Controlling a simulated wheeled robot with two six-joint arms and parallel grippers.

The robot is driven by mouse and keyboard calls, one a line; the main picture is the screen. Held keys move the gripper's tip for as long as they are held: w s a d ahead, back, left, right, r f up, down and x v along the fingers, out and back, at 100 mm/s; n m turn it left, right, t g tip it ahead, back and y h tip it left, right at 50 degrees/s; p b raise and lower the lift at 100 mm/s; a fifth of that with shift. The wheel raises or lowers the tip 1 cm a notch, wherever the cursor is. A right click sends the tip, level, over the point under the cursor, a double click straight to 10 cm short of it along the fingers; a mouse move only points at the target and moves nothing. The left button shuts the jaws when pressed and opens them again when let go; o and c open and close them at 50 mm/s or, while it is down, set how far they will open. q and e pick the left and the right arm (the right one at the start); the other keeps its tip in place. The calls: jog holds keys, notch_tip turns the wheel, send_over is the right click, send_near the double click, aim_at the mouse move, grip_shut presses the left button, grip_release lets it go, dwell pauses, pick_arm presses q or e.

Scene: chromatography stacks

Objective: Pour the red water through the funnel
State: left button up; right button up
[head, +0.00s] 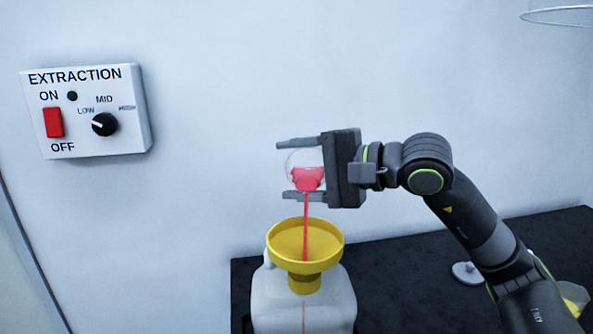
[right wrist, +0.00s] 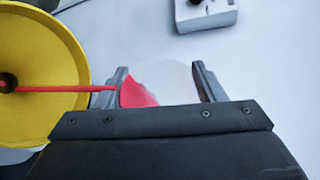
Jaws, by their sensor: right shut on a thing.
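My right gripper (head: 302,168) is shut on a clear glass vessel (head: 304,158) with red water (head: 308,179) in its lower part. The vessel is tilted above the yellow funnel (head: 327,238). A thin red stream (head: 306,222) falls from it into the funnel. The funnel sits in the top of a whitish jug (head: 275,305), and a faint red line shows on the jug below it. In the right wrist view the stream runs from the vessel (right wrist: 172,84) to the dark hole of the funnel (right wrist: 45,50). My left gripper is not in view.
A control box (head: 88,110) marked EXTRACTION, with a red switch and a dial, is on the wall at left. A dark bench top (head: 400,275) lies behind and right of the jug. A small grey disc-like item (head: 466,272) lies on it. A yellow item (head: 573,295) is partly hidden by my arm.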

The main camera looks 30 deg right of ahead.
jog(key=shift+s+a+f+n+b, duration=0.15)
jog(key=shift+n+b, duration=0.25)
jog(key=shift+b, duration=0.65)
jog(key=shift+d, duration=0.25)
jog(key=shift+a, duration=0.1)
jog(key=shift+s+f+t+b, duration=0.2)
jog(key=shift+t+b, duration=0.1)
jog(key=shift+b, duration=0.25)
jog(key=shift+n, duration=0.3)
jog(key=shift+w+a+b, duration=0.2)
jog(key=shift+a+b, duration=0.3)
jog(key=shift+a, duration=0.05)
jog(key=shift+s+d+r, duration=0.1)
jog(key=shift+d+r, duration=0.05)
jog(key=shift+d, duration=0.1)
